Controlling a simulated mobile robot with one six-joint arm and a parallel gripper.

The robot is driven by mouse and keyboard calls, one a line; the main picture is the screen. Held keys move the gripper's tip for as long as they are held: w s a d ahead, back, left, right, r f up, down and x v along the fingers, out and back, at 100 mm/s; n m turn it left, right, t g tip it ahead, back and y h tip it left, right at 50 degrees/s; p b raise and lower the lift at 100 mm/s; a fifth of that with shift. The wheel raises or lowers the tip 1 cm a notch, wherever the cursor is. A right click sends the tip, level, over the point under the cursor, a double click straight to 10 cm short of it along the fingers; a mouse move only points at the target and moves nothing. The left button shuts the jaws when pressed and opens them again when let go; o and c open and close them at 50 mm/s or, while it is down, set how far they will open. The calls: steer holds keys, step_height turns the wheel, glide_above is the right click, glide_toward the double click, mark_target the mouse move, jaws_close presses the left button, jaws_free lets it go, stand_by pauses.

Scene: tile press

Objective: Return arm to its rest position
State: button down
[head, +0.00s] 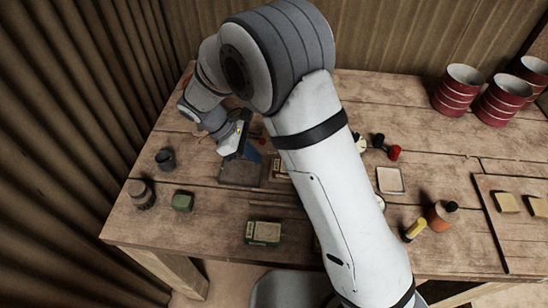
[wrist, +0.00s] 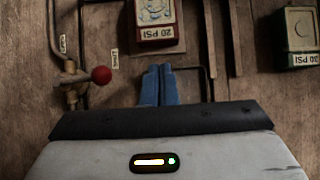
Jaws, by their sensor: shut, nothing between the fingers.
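My gripper shows in the wrist view (wrist: 160,72) as two blue fingers pressed together, with nothing between them. In the head view the gripper (head: 252,153) is low over the left half of the wooden table (head: 340,92), beside a dark flat plate (head: 241,173). My arm is bent, reaching up from the bottom of the head view and folding down at the left. In the wrist view a red block marked 20 PSI (wrist: 154,35) is just beyond the fingertips, and a brass valve with a red knob (wrist: 101,75) is to their left. Contact cannot be told.
A green block marked 20 PSI (wrist: 297,58) is at right in the wrist view. Red cans (head: 457,90) stand back right. Corrugated walls (head: 75,120) border the table.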

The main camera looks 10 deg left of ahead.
steer(key=shift+a, duration=1.4)
steer(key=s+d+r+m+y, duration=0.1)
steer(key=d+r+m+y, duration=0.1)
steer(key=d+r+m, duration=0.5)
steer(key=s+d+r+m+y, duration=0.15)
steer(key=d+r, duration=0.35)
steer(key=d, duration=0.5)
steer(key=s+d+r+m+t+y, duration=0.3)
steer(key=s+d+m, duration=0.6)
steer(key=s+d, duration=0.2)
steer(key=shift+s+d+r, duration=0.2)
steer(key=shift+d+r, duration=0.1)
steer(key=shift+d, duration=0.2)
